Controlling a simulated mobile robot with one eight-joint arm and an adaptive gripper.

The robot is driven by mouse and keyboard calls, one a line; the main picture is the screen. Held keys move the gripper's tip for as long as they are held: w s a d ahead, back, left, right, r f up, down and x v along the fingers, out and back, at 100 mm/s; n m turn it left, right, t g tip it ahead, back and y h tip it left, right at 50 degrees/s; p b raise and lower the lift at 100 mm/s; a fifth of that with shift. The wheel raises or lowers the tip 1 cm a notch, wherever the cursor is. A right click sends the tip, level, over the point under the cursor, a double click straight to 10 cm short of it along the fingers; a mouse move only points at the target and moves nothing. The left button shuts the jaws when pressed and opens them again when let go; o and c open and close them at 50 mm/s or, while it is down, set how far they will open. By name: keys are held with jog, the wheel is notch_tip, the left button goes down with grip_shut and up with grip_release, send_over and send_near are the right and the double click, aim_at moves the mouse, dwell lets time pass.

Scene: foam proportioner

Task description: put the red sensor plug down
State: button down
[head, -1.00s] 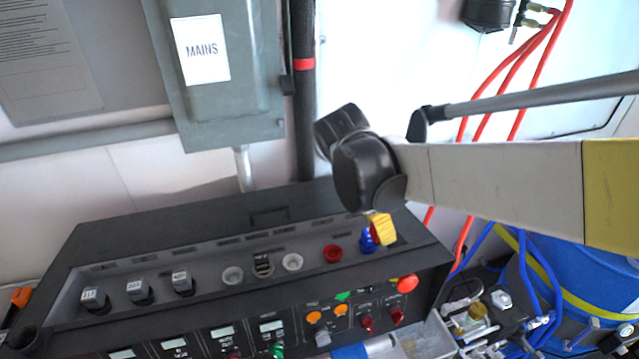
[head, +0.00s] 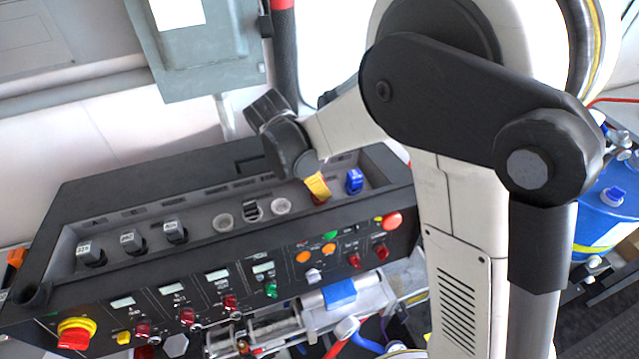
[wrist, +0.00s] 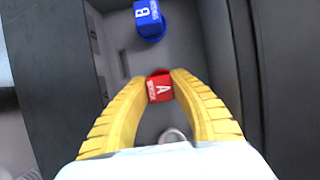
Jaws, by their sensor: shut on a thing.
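The red sensor plug (wrist: 160,88), marked A, sits between the yellow fingertips of my gripper (wrist: 158,86) in the wrist view. The fingers are closed on its sides. In the head view my gripper (head: 318,187) is low over the panel's recessed row, right at the red socket (head: 320,201). The fingers hide most of the plug there. I cannot tell whether the plug is seated in the socket or just above it. The blue plug (wrist: 149,20), marked B, stands beside it, apart from my fingers; it also shows in the head view (head: 354,181).
The recess walls rise close on both sides of my fingers. Knobs and buttons cover the front face.

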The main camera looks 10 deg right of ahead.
jog(key=c, duration=1.2)
grip_release()
jog(key=shift+a, duration=0.1)
jog(key=shift+c, duration=0.2)
jog(key=v, duration=1.2)
jog(key=s+d+r+m+t+y, duration=0.2)
jog(key=s+d+m+t+y, duration=0.2)
jog(key=s+d+m, duration=1.1)
jog(key=m+t, duration=0.2)
jog(key=m, duration=0.3)
jog(key=shift+s+d, duration=0.2)
jog(key=shift+s, duration=0.2)
jog(key=shift+r, duration=0.1)
